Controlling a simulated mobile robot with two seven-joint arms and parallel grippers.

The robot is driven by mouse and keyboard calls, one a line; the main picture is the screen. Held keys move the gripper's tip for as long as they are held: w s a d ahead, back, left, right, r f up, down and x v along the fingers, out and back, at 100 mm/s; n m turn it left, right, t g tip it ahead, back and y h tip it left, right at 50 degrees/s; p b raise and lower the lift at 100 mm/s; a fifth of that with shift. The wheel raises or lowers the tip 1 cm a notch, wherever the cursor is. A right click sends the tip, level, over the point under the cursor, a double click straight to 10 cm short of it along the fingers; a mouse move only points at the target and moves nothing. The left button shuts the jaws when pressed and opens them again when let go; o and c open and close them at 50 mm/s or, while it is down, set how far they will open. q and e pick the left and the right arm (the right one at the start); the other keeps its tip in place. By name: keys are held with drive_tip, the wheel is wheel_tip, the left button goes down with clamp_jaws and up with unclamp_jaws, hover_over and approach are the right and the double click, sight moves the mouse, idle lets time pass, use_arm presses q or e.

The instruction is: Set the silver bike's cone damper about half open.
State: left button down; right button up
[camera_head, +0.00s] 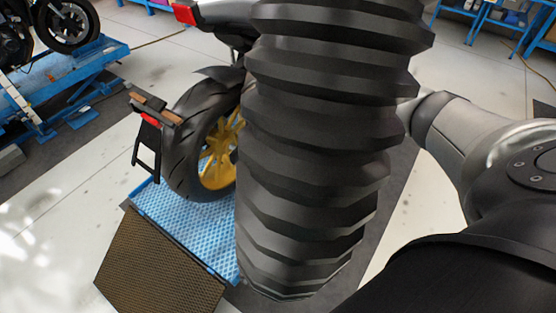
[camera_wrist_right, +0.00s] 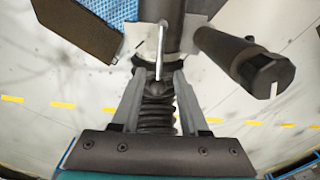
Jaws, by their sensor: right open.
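The silver bike (camera_head: 215,15) stands on a blue ramp, its gold-spoked rear wheel showing; its front is hidden behind a large black ribbed hose (camera_head: 315,150). In the right wrist view a dark grey tubular piece (camera_wrist_right: 173,12), apparently the damper cone, is at the top, with a thin pale lever (camera_wrist_right: 161,45) running down from it. My right gripper (camera_wrist_right: 159,74) is open, with the lever's lower end appearing between its fingertips; contact cannot be told. The ribbed hose (camera_wrist_right: 156,113) shows between the fingers. In the head view my right gripper is hidden. My left gripper is not in view.
A dark cylinder with a flat end (camera_wrist_right: 245,62) juts out close right of the gripper. The blue textured platform (camera_head: 180,215) has a brown ramp plate (camera_head: 155,265) at its end. Another bike on a blue lift (camera_head: 75,75) stands far left. Pale floor is open between.

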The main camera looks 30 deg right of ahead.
sight(278, 168)
wheel_tip(278, 168, down, 6)
drive_tip(key=shift+r, duration=0.15)
clamp_jaws()
idle(0.4)
drive_tip(key=shift+r, duration=0.1)
idle(1.0)
